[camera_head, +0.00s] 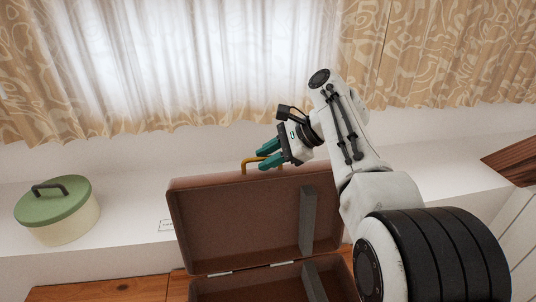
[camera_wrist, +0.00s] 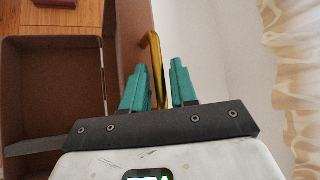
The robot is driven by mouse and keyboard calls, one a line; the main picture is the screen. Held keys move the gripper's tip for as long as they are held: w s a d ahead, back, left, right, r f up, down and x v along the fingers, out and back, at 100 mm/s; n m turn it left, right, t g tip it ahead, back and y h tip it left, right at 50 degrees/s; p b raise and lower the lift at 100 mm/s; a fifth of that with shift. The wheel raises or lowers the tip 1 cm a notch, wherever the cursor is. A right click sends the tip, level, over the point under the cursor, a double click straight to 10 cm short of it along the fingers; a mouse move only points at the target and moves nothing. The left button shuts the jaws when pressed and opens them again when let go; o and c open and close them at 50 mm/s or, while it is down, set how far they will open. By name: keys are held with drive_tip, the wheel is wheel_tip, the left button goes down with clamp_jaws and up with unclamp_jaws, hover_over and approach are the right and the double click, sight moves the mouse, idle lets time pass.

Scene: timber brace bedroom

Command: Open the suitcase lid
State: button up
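The brown suitcase (camera_head: 243,287) stands at the bottom of the head view, its lid (camera_head: 245,225) raised roughly upright, hinges along the lower edge. A gold handle (camera_head: 248,162) sits on the lid's top edge. My gripper (camera_head: 264,158) is at that edge beside the handle. In the wrist view the handle (camera_wrist: 154,55) passes between my two teal fingers, nearer the left one, with gaps showing, so my gripper (camera_wrist: 158,66) is open. The open suitcase interior also shows at the left of the wrist view. Part of the suitcase is cut off below the head view.
A green-lidded cream pot (camera_head: 62,212) stands on the white ledge (camera_head: 130,200) at left. Patterned curtains (camera_head: 420,55) hang behind the ledge. A wooden surface (camera_head: 105,290) lies at the bottom left. A dark wooden object (camera_head: 512,160) is at far right.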

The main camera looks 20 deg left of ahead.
drive_tip(key=shift+o, duration=0.8)
drive_tip(key=shift+r, duration=0.15)
drive_tip(key=shift+r, duration=0.1)
drive_tip(key=shift+w+d+r+p, duration=0.1)
drive_tip(key=shift+d+r+p, duration=0.2)
drive_tip(key=shift+r+p, duration=0.1)
drive_tip(key=b+v, duration=0.1)
drive_tip(key=v, duration=0.8)
drive_tip(key=shift+d, duration=0.45)
